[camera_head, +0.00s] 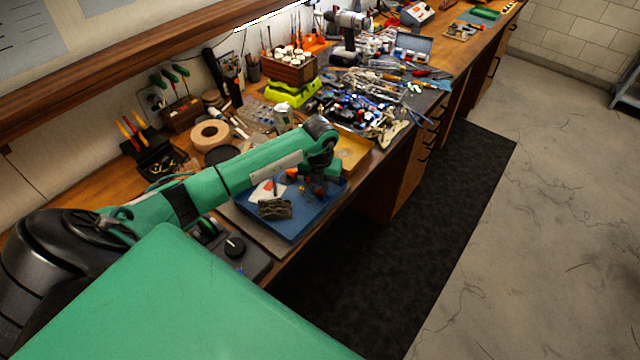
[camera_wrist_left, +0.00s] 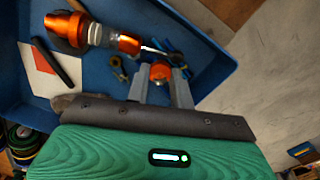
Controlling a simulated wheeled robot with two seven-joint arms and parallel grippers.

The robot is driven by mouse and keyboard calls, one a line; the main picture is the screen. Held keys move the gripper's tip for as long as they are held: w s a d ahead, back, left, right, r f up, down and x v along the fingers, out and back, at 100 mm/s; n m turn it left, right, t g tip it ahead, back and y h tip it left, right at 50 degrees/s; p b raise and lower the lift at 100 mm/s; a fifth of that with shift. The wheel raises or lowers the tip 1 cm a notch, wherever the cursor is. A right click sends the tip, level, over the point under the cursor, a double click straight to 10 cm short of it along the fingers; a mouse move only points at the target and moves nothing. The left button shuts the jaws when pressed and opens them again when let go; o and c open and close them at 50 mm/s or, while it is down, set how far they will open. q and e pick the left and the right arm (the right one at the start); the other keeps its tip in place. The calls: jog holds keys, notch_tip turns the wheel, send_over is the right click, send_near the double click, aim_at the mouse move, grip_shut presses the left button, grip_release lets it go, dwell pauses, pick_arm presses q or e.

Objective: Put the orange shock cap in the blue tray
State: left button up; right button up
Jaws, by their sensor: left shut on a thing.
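The blue tray (camera_head: 296,228) lies on the near edge of the bench in the head view. It fills much of the left wrist view (camera_wrist_left: 205,58). My left gripper (camera_head: 318,190) is over the tray. In the left wrist view, the fingers of my left gripper (camera_wrist_left: 161,82) are closed around the small orange shock cap (camera_wrist_left: 160,71), with the tray floor behind it. I cannot tell whether the cap touches the tray. A shock with orange ends (camera_wrist_left: 98,34) lies in the tray. My right gripper is not in view.
The tray also holds a red-and-white piece (camera_wrist_left: 40,68), a dark rough block (camera_head: 274,208) and small parts. A tape roll (camera_head: 210,134) and crowded tools stand behind. A wooden tray (camera_head: 352,150) is beyond the blue one.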

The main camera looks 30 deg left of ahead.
aim_at(320, 187)
pick_arm(q)
jog(key=shift+f, duration=0.1)
jog(key=o, duration=1)
jog(key=shift+c, duration=0.2)
jog(key=shift+r, duration=0.35)
notch_tip(320, 187, up, 12)
jog(key=b, duration=0.5)
jog(key=shift+f, duration=0.2)
